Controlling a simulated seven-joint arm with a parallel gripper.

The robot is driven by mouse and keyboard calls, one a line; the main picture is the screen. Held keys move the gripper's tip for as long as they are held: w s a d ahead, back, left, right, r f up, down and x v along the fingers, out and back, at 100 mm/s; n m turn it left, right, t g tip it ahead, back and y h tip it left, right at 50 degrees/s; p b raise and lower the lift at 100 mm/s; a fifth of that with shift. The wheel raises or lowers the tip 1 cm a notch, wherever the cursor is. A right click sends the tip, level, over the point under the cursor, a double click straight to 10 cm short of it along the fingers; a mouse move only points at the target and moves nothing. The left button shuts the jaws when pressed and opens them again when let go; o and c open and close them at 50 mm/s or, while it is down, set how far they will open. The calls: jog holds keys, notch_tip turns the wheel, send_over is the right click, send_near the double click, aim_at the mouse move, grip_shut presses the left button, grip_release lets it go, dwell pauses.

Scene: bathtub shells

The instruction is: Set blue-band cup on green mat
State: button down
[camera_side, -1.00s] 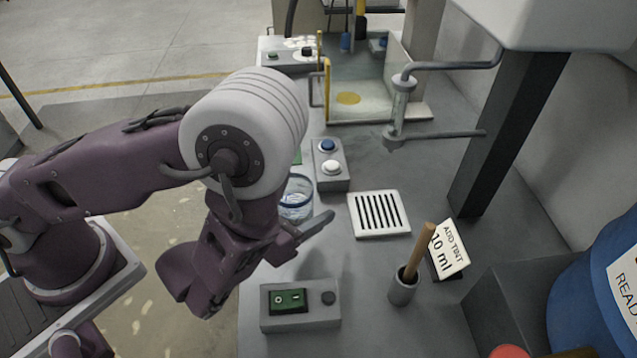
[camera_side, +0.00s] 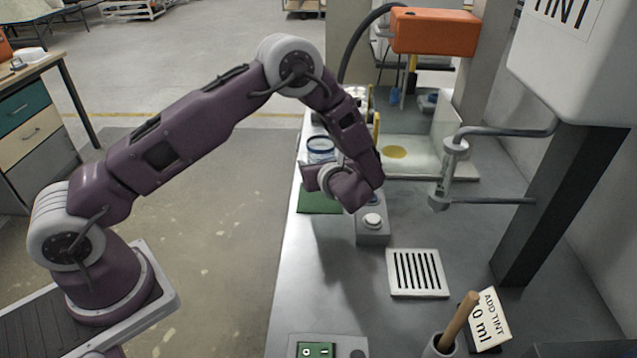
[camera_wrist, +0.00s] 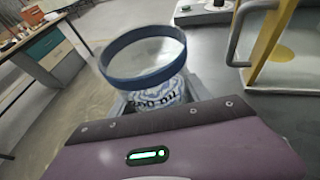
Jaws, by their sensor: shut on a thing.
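The blue-band cup (camera_side: 320,150) is a clear cup with a blue band around its rim. It is upright or nearly so, and in the side view it appears above the far part of the green mat. In the wrist view the cup (camera_wrist: 145,62) stands just beyond the gripper body, with dark lettering on it. My gripper (camera_side: 318,172) is shut on the cup; its fingers are mostly hidden. The green mat (camera_side: 318,203) lies flat at the left edge of the bench, and its far part is hidden by my wrist. I cannot tell whether the cup touches anything below.
A two-button box (camera_side: 373,228) stands right of the mat, close to my wrist. A white slotted grate (camera_side: 418,272) lies nearer. The bench's left edge is close.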

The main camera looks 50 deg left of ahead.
notch_tip(320, 180, down, 4)
jog(key=shift+f, duration=0.1)
jog(key=c, duration=0.5)
grip_release()
jog(key=shift+f, duration=0.15)
